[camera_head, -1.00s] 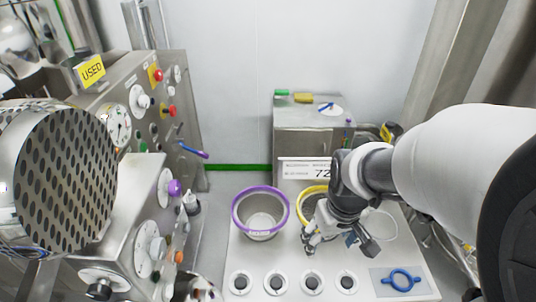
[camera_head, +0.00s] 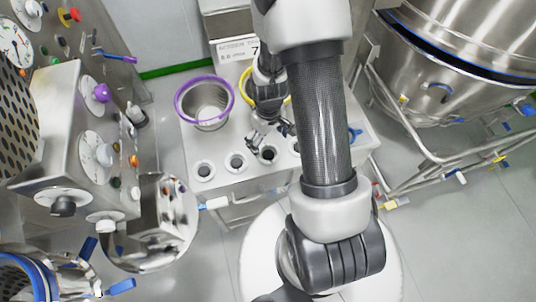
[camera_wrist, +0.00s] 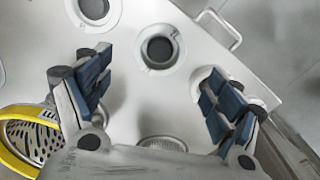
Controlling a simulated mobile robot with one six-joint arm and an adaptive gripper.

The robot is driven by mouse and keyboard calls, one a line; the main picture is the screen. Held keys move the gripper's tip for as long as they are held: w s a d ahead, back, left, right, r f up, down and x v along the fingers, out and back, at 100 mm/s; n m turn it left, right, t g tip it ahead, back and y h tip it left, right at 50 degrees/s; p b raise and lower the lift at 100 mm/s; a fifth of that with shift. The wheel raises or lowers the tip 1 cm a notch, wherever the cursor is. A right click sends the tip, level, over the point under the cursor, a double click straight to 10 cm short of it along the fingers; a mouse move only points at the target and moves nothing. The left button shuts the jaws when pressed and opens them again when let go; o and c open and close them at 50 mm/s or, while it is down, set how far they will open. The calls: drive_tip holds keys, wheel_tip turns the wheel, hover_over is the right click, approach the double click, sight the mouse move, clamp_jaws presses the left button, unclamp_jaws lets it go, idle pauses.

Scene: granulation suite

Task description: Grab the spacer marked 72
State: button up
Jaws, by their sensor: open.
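Several round light spacers with black centres sit in a row along the bench's front edge. In the head view one is at the left end (camera_head: 203,170), with another spacer (camera_head: 236,162) beside it and a third spacer (camera_head: 268,154) just in front of my gripper (camera_head: 268,132). No number is readable on any of them. In the wrist view my gripper (camera_wrist: 157,78) is open and empty, its blue-padded fingers apart above the bench. One spacer (camera_wrist: 160,47) shows between and beyond the fingertips. Another (camera_wrist: 93,10) is at the top left, and one is partly hidden behind the right finger.
A sign (camera_head: 240,48), partly hidden by my arm, stands behind the bench. A purple-rimmed bowl (camera_head: 205,120) and a yellow-rimmed sieve (camera_wrist: 8,155) stand on the bench. A control cabinet (camera_head: 70,130) is left, a large steel vessel (camera_head: 450,70) right.

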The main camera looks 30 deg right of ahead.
sight(267, 153)
drive_tip(key=f, duration=0.2)
drive_tip(key=f+b, duration=0.1)
drive_tip(key=f, duration=0.4)
drive_tip(key=shift+w+f+b, duration=0.25)
drive_tip(key=shift+f+b, duration=0.15)
drive_tip(key=shift+c, duration=0.6)
drive_tip(key=c, duration=1.1)
drive_tip(key=shift+r, duration=0.15)
